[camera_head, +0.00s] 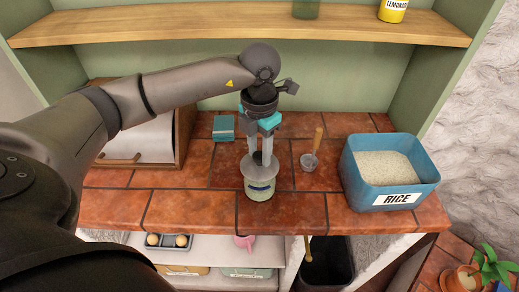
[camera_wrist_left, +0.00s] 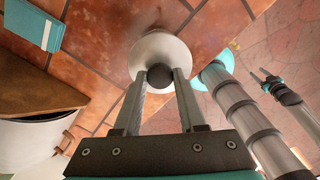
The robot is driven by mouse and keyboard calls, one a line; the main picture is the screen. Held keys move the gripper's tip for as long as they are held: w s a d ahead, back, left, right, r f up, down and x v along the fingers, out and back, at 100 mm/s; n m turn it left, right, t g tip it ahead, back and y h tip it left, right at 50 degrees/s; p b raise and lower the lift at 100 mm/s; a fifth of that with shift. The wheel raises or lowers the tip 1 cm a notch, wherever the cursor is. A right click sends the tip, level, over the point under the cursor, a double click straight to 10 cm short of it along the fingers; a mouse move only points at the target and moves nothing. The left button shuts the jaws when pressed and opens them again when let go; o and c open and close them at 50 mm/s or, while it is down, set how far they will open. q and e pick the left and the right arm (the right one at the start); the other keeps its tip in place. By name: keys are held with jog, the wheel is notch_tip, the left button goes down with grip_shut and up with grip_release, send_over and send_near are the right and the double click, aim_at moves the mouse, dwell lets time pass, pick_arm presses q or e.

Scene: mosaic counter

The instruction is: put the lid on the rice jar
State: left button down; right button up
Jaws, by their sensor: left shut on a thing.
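The rice jar (camera_head: 260,194) is a small glass jar with a dark label, upright near the counter's front edge in the head view. The round grey lid (camera_head: 247,169) is at its mouth, roughly level; I cannot tell whether it touches the rim. My left gripper (camera_head: 260,158) points down from above, shut on the lid's dark knob. In the left wrist view, the lid (camera_wrist_left: 174,48) and its knob (camera_wrist_left: 160,76) show between my left fingertips (camera_wrist_left: 160,73); the lid hides the jar there. My right gripper (camera_wrist_left: 268,82) seems to show at the right of that view, its jaws unclear.
A blue bin of rice (camera_head: 404,192) labelled RICE stands right of the jar. A small scoop with a wooden handle (camera_head: 318,142) lies between them. A teal box (camera_head: 223,128) and a wooden bread box (camera_head: 183,128) are at left. A wooden shelf (camera_head: 200,25) runs above.

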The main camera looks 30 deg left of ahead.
pick_arm(q)
grip_release()
dwell(0.5)
jog(key=shift+r+p, duration=2.5)
jog(key=shift+r, duration=1.05)
jog(key=shift+d+f, duration=0.1)
